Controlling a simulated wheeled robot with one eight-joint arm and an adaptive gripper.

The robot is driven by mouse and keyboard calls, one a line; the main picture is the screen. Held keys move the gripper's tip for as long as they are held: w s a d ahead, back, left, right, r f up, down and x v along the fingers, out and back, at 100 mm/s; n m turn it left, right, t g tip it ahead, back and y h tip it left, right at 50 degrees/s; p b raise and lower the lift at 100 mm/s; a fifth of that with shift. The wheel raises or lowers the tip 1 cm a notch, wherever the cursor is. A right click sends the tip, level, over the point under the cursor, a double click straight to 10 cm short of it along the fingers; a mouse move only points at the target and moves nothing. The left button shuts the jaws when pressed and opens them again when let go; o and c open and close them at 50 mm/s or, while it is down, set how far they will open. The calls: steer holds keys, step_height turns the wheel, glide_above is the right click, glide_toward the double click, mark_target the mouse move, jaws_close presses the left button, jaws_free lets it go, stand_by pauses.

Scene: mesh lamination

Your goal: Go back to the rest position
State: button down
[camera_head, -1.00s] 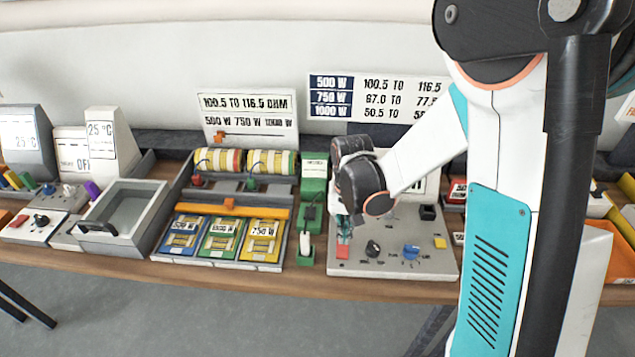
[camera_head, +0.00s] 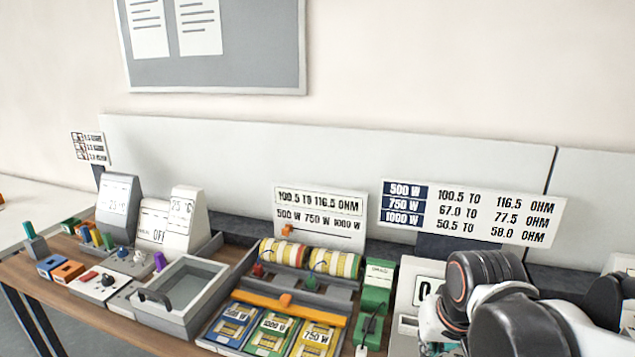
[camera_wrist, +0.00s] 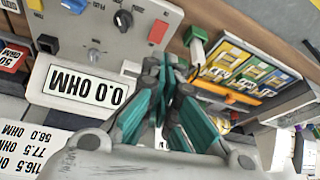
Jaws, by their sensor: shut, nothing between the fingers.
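My gripper (camera_wrist: 172,98) shows in the wrist view with its teal fingers together and nothing between them. It hangs over the bench near the grey meter panel (camera_wrist: 110,40), whose display (camera_wrist: 88,88) reads 0.0 OHM. A red button (camera_wrist: 158,31) on that panel lies just beyond the fingertips. In the head view my arm's dark joints fill the lower right and hide most of the panel; the gripper's fingers are barely visible there.
In the head view a tray of blue, green and yellow cards (camera_head: 273,332) sits left of my arm, beside a green block (camera_head: 377,290). A grey basin (camera_head: 185,290) stands further left. Upright signs (camera_head: 470,212) stand behind. The air above the bench's left side is clear.

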steer(key=s+r+n+t+b, duration=0.1)
steer(key=s+t+b, duration=0.1)
steer(key=s, duration=0.5)
steer(key=shift+r+t, duration=0.3)
steer(key=shift+t, duration=0.2)
